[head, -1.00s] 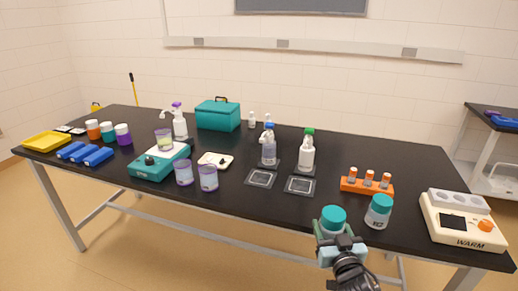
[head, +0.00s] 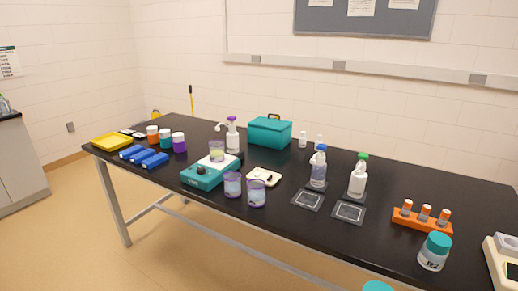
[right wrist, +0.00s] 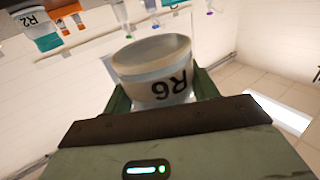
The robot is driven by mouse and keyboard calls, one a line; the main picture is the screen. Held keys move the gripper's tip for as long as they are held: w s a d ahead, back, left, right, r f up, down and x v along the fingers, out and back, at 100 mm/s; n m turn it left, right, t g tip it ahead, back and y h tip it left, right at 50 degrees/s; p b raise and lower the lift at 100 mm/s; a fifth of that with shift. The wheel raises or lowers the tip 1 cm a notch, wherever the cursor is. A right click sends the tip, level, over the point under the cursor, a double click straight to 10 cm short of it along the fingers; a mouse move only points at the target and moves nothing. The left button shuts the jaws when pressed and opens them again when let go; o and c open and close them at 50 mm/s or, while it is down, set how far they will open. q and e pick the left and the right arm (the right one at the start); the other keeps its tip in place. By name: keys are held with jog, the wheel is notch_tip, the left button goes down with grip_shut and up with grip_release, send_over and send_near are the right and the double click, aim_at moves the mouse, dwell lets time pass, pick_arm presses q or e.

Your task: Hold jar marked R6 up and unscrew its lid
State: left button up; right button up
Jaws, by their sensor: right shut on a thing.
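Jar R6 (right wrist: 165,75) is clear with dark marking, which reads upside down in the right wrist view. My right gripper (right wrist: 158,100) is shut on it, one green finger on either side. The gripper body hides the lid end in that view. In the head view only the top of a teal lid (head: 378,287) shows at the bottom edge, apparently that of jar R6, still on; the gripper itself is below the picture there. My left gripper is in neither view.
Jar R2 (head: 432,261), with a teal lid, stands near the front edge of the black table (head: 330,235). An orange rack (head: 421,225) with small vials is behind it. A warmer (head: 502,262) is at the right edge.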

jog(key=o, duration=0.5)
jog(key=c, duration=0.8)
jog(key=shift+c, duration=0.2)
